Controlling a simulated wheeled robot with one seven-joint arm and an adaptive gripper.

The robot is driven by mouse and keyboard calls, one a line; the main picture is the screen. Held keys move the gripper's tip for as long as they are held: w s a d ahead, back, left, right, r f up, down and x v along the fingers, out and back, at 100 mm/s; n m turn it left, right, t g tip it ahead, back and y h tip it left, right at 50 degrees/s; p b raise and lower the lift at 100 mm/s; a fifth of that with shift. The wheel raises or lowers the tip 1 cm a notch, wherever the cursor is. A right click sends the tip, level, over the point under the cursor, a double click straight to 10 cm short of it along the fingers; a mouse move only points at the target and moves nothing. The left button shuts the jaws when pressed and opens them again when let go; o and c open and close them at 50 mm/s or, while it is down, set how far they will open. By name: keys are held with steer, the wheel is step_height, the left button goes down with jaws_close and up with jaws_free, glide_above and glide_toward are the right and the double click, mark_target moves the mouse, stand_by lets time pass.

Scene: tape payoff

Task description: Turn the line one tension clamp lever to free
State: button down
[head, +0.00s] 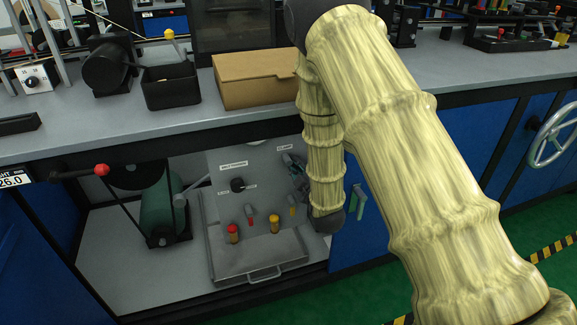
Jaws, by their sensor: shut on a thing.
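A grey panel (225,205) stands in the open bay under the bench. A small label that seems to read CLAMP (284,147) is at its upper right. My gripper (296,168) is just below that label, partly behind my forearm, and is shut on the clamp lever there. The lever is mostly hidden by the fingers and the arm, so its angle cannot be told. A black rotary knob (237,185) with small labels is on the panel to the left.
Red-topped (233,233) and yellow-topped (274,224) pegs stand low on the panel. A green motor (163,212) is left in the bay. A red-knobbed lever (101,170) juts from the bench edge. A cardboard box (250,80) and black bin (170,88) are on the bench.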

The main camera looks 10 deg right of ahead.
steer(key=c, duration=1.4)
jaws_free()
steer(key=shift+c, duration=0.2)
